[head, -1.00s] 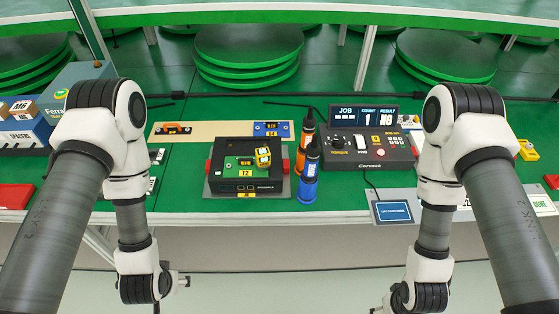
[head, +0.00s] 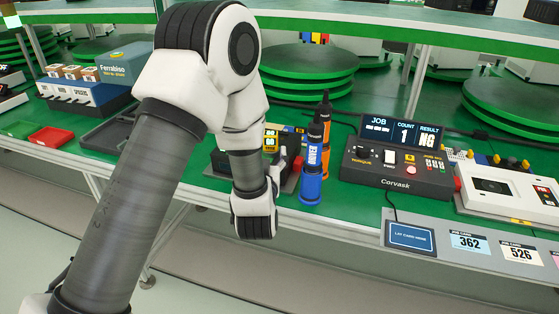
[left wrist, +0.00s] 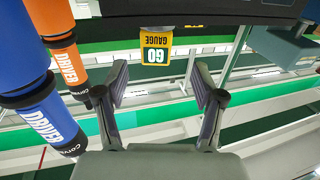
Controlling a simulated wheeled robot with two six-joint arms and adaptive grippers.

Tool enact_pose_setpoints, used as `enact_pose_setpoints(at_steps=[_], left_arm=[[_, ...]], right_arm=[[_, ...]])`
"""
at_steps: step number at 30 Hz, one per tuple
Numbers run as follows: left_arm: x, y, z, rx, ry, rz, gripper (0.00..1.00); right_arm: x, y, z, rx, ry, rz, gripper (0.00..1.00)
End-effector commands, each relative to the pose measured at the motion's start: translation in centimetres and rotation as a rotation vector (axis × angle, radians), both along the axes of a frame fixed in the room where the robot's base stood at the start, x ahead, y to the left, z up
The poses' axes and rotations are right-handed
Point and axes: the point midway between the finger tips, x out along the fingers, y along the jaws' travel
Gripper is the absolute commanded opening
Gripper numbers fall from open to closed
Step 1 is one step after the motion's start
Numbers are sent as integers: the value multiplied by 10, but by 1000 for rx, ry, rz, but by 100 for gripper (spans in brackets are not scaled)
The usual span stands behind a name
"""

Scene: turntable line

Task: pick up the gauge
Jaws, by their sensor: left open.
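The gauge appears beyond the fingertips, roughly in line with the gap. In the head view my left gripper (head: 281,167) is mostly hidden by its wrist, close to the fixture. My right gripper is out of view.
A blue driver (head: 312,165) and an orange driver (head: 325,117) stand just right of my left wrist. The control console (head: 398,172) reads "NG" farther right. A card pad (head: 410,236) lies at the front edge. A dark tray (head: 112,133) and red bin (head: 52,137) lie left.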

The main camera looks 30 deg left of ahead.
Motion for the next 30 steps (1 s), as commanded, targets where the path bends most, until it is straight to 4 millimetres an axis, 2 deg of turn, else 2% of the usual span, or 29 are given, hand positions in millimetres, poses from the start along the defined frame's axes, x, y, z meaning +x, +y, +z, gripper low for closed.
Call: enact_pose_setpoints(at_steps=[12,15,20,22,26,27,30], left_arm=[[57,31,5,-2,-1,1,69],[64,34,5,0,1,-1,69],[65,34,4,0,2,-2,69],[65,34,4,0,2,-2,51],[64,34,4,0,2,-2,5],[64,34,4,0,2,-2,0],[64,34,5,0,1,-2,0]], right_arm=[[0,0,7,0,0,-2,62],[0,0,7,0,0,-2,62],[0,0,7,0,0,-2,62],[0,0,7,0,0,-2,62],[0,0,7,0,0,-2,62],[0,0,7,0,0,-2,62],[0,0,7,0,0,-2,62]])
